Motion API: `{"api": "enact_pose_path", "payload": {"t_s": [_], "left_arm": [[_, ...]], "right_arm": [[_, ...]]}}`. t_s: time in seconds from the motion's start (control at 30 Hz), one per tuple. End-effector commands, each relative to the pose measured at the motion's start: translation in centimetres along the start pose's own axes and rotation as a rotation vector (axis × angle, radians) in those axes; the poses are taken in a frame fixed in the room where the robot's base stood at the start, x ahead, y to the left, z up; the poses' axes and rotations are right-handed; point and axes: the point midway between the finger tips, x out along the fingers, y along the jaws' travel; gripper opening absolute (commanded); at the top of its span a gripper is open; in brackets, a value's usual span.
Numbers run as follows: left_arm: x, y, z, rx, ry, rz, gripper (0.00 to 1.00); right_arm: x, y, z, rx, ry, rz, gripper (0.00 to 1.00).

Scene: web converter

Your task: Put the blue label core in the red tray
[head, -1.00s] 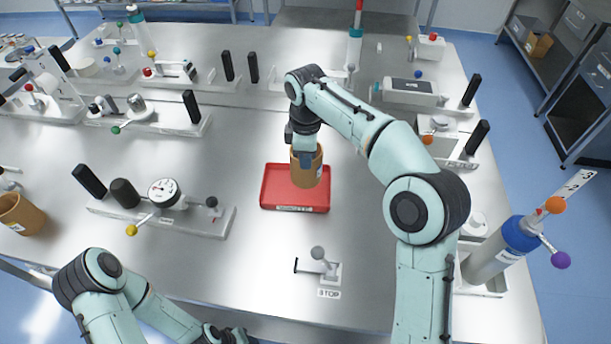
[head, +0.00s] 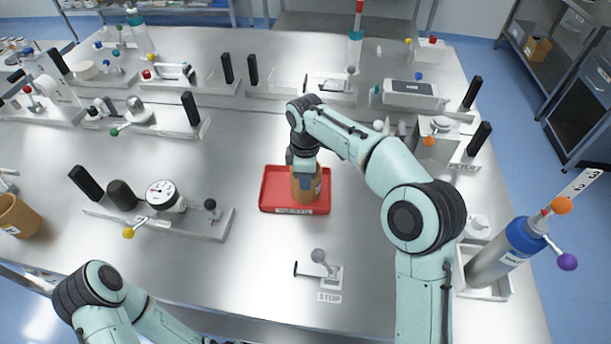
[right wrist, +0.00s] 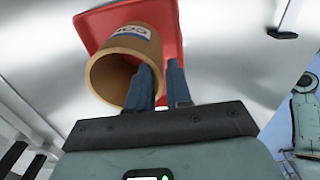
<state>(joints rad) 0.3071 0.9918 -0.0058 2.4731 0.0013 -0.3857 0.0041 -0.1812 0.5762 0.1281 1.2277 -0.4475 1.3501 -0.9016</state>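The blue label core (head: 305,188) is a brown tube standing in the red tray (head: 268,203). In the right wrist view the core (right wrist: 106,78) shows its open end and a label with blue lettering, with the red tray (right wrist: 98,22) behind it. My right gripper (head: 306,172) is at the core's top rim. In the right wrist view its two blue fingers (right wrist: 161,84) straddle the core's wall, one inside and one outside, and look shut on it. The core's base is hard to see. My left gripper is out of view; only its arm shows at lower left.
Another brown core (head: 17,216) stands at the far left. A gauge fixture (head: 165,197) is left of the tray, a small lever stand (head: 325,275) in front, and a blue-topped cylinder (head: 505,250) at right. Bare table lies around the tray.

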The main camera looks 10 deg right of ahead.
Motion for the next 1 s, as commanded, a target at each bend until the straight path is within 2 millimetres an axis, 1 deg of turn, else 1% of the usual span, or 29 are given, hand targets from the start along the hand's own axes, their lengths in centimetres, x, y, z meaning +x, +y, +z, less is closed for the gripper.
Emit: {"api": "enact_pose_path", "payload": {"t_s": [0.27,0.37,0.47,0.8,0.9,1.0], "left_arm": [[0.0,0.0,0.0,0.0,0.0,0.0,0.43],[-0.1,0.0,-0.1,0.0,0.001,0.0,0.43],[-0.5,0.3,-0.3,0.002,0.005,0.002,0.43],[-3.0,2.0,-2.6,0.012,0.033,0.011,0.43],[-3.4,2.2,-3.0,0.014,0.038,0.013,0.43],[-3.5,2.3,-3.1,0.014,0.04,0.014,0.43]], "right_arm": [[0.0,0.0,0.0,0.0,0.0,-0.001,0.27],[-0.4,0.0,0.0,0.0,0.0,0.0,0.27],[-1.6,0.1,-0.1,0.0,0.001,0.002,0.27],[-9.1,0.2,-0.1,0.0,0.002,0.006,0.27],[-10.6,0.2,-0.1,-0.001,0.002,0.005,0.27],[-11.7,0.1,-0.1,-0.001,0.001,0.002,0.27]]}}
